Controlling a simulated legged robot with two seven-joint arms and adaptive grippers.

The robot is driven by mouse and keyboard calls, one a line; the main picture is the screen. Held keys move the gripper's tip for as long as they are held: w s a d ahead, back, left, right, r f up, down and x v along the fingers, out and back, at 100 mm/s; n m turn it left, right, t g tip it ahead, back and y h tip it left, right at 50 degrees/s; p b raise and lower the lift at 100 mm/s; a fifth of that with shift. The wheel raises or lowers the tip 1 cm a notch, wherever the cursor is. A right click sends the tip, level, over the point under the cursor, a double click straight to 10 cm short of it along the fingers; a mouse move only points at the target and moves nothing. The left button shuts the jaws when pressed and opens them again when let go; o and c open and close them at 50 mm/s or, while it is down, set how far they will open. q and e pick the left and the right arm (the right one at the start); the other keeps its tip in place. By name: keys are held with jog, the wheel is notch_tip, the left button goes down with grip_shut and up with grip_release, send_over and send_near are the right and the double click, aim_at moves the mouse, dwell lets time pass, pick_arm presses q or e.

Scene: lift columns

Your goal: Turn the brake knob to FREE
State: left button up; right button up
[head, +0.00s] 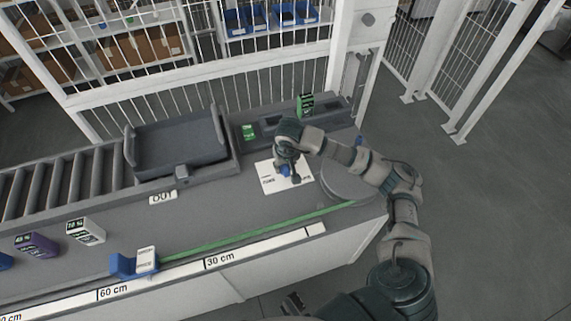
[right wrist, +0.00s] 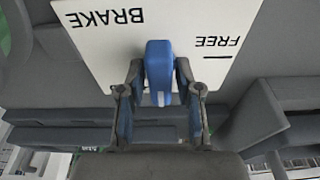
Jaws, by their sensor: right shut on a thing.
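The brake knob (right wrist: 158,68) is a blue bar on a white plate (right wrist: 100,45) lettered BRAKE and FREE, upside down in the right wrist view. A short black line stands by the word FREE. The knob's white mark faces the bottom of that view, away from that line. My right gripper (right wrist: 158,95) is shut on the knob, one finger on each side. In the head view the right gripper (head: 287,172) is over the white plate (head: 268,186) and hides most of the knob. A small dark part at the bottom edge may be my left gripper.
A green box (head: 305,104) stands behind the plate. A grey tray (head: 178,145) is at the end of the roller conveyor (head: 70,176). A green strip (head: 240,241) and a blue slider (head: 123,265) lie along the scale in front. A white fence is behind.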

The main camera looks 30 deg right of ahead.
jog(key=shift+f, duration=0.1)
jog(key=shift+n+b, duration=0.3)
jog(key=shift+b, duration=0.05)
jog(key=n+b, duration=0.1)
jog(key=n, duration=0.2)
jog(key=shift+f+y+b, duration=0.15)
jog(key=shift+y+b, duration=0.15)
jog(key=shift+n+y+b, duration=0.3)
jog(key=shift+n+b, duration=0.3)
jog(key=shift+n, duration=0.7)
jog(key=o, duration=0.8)
jog(key=shift+r, duration=0.35)
